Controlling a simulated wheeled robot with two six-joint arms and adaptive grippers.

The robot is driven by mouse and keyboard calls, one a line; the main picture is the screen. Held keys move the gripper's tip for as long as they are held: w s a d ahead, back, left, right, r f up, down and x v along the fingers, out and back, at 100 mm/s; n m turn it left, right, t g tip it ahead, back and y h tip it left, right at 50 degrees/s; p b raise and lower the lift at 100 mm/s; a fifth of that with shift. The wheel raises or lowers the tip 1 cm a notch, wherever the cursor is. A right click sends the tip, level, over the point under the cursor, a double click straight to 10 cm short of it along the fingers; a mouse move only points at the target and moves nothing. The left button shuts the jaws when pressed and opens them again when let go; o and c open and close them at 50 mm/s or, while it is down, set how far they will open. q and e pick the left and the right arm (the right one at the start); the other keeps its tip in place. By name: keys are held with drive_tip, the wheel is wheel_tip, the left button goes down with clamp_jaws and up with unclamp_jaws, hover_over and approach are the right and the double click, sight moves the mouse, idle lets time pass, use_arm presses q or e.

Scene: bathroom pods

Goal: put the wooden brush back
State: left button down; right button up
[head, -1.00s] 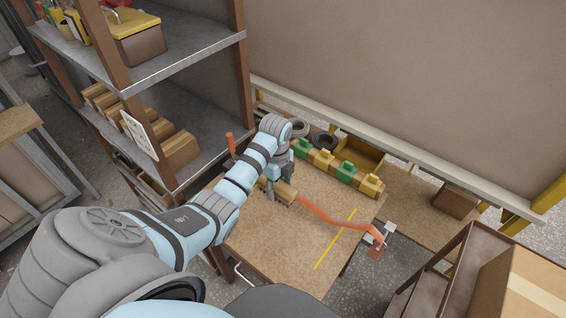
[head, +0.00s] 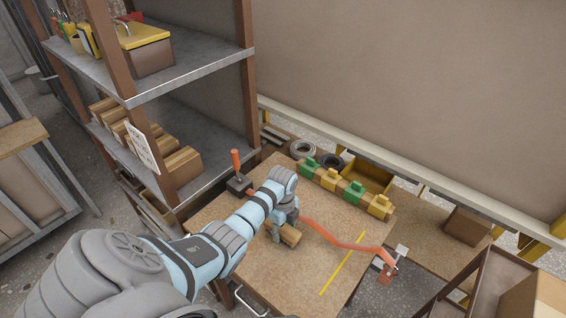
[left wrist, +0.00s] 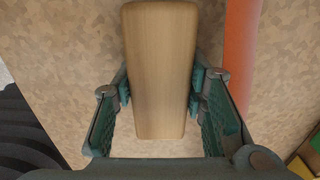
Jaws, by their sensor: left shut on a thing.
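The wooden brush (head: 290,236) is a pale, block-shaped piece of wood over the brown worktable (head: 255,262). My left gripper (head: 284,222) is shut on it. My right gripper is not in view.
An orange hose (head: 335,236) crosses the table beside the brush; it also shows in the left wrist view (left wrist: 241,50). Green and yellow blocks (head: 330,181) line the back edge. A shelf (head: 215,140) with wooden blocks (head: 180,162) stands left.

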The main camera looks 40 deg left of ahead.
use_arm(q)
drive_tip(key=c, duration=1)
unclamp_jaws()
